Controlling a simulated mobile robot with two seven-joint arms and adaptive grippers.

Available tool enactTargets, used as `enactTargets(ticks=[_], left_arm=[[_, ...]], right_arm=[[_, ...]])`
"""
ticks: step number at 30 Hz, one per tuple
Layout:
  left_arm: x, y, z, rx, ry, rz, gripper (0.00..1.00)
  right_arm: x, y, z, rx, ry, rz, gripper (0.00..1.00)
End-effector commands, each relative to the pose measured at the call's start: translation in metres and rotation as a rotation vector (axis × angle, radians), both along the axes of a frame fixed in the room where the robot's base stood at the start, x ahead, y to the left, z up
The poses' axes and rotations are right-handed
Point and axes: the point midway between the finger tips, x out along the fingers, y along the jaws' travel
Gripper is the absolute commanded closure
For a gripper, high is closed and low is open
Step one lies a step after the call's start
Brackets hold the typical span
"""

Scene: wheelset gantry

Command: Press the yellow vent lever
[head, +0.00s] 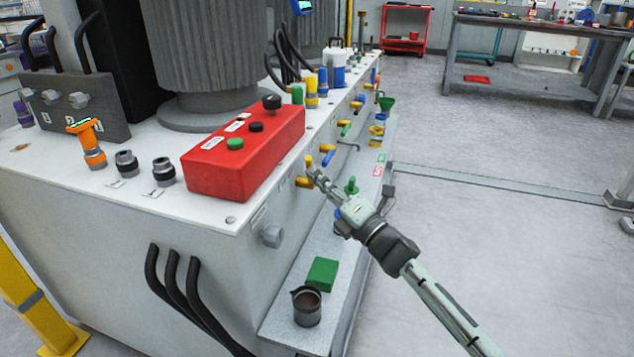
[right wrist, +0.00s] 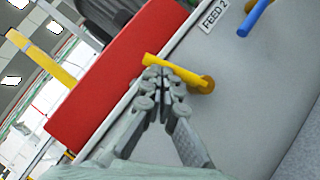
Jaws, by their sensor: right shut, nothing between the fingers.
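A yellow lever (head: 303,183) sticks out from the grey side face of the machine block, below the red control box's right end. In the right wrist view the yellow lever (right wrist: 180,73) is a round bar on a yellow hub, near a label reading FEED 2. My right gripper (head: 313,170) is shut and empty, with its tips right at the lever. In the right wrist view the gripper tips (right wrist: 166,84) overlap the lever's lower edge; I cannot tell whether they touch it. My left gripper is out of view.
The red control box (head: 245,155) with green and black buttons sits on top. A blue lever (head: 327,158) and other coloured levers line the side face. A ledge below holds a green block (head: 322,273) and a dark cup (head: 306,306). The floor to the right is open.

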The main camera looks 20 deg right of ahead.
Motion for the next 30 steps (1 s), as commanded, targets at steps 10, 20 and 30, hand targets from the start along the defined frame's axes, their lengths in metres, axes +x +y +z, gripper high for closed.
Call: enactTargets(ticks=[10, 20, 30], left_arm=[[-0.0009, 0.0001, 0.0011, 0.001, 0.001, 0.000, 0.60], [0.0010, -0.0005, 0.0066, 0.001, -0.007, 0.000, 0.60], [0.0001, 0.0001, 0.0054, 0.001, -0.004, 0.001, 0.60]], right_arm=[[0.0059, -0.0036, 0.0058, -0.002, -0.002, 0.001, 1.00], [0.0077, -0.0051, 0.0072, 0.000, -0.001, 0.000, 1.00], [0.0077, -0.0052, 0.0070, -0.001, -0.001, 0.000, 1.00]])
